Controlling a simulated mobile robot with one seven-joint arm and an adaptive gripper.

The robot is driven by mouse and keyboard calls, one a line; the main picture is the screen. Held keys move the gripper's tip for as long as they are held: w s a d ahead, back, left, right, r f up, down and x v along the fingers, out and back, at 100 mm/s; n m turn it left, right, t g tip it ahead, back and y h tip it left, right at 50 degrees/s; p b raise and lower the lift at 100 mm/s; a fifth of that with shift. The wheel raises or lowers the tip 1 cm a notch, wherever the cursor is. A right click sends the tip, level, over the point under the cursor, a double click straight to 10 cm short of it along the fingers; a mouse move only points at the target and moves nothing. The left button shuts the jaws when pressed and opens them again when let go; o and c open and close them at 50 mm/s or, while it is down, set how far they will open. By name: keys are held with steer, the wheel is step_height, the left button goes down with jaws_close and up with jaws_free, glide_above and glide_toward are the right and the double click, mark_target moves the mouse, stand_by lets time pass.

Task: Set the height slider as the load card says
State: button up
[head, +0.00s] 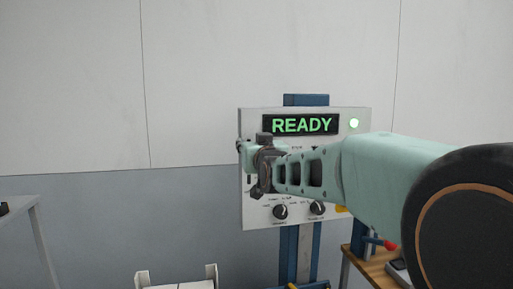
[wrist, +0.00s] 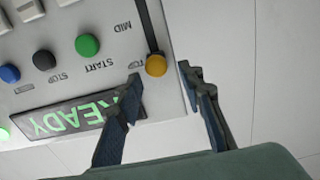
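The height slider's round orange knob (wrist: 156,65) shows in the wrist view at the TOP mark, at one end of its dark slot (wrist: 147,25). The MID mark lies farther along the slot. My gripper (wrist: 161,77) is open, with one fingertip on each side of the knob and a visible gap to each. In the head view my gripper (head: 260,166) is in front of the left part of the control panel (head: 255,216) and hides the slider there. I cannot make out a load card in either view.
The panel's lit display (head: 305,125) reads READY, beside a green lamp (head: 354,123). Green, black and blue buttons (wrist: 88,45) sit beside the slider. Two dark dials (head: 281,212) are low on the panel. A wooden bench (head: 360,262) stands at lower right, a grey table (head: 25,205) at left.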

step_height(320, 180, up, 9)
steer(key=shift+r, duration=0.1)
stand_by(0.4)
